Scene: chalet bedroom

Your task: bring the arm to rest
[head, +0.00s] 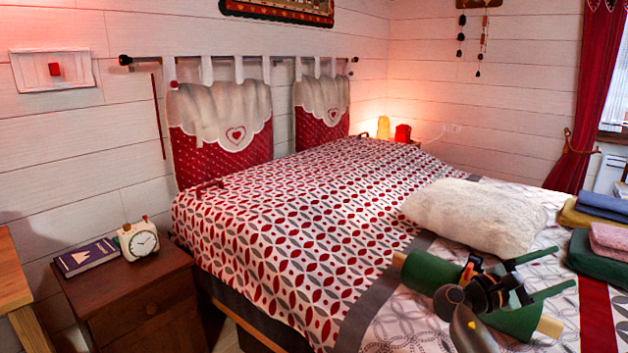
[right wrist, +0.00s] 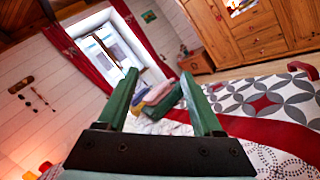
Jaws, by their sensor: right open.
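My right gripper (head: 565,267) is over the right side of the bed, its two green fingers apart and pointing right in the head view. In the right wrist view my right gripper (right wrist: 160,75) shows open, with nothing between its fingers. The arm behind it comes in from the bottom edge. My left gripper is not in view.
The bed (head: 285,225) fills the middle. A green roll with pale ends (head: 428,270) lies behind my arm, partly hidden. A white fluffy pillow (head: 470,212) and folded cloths (head: 600,250) are nearby. A nightstand (head: 140,295) holds a clock (head: 139,240) and book (head: 87,257).

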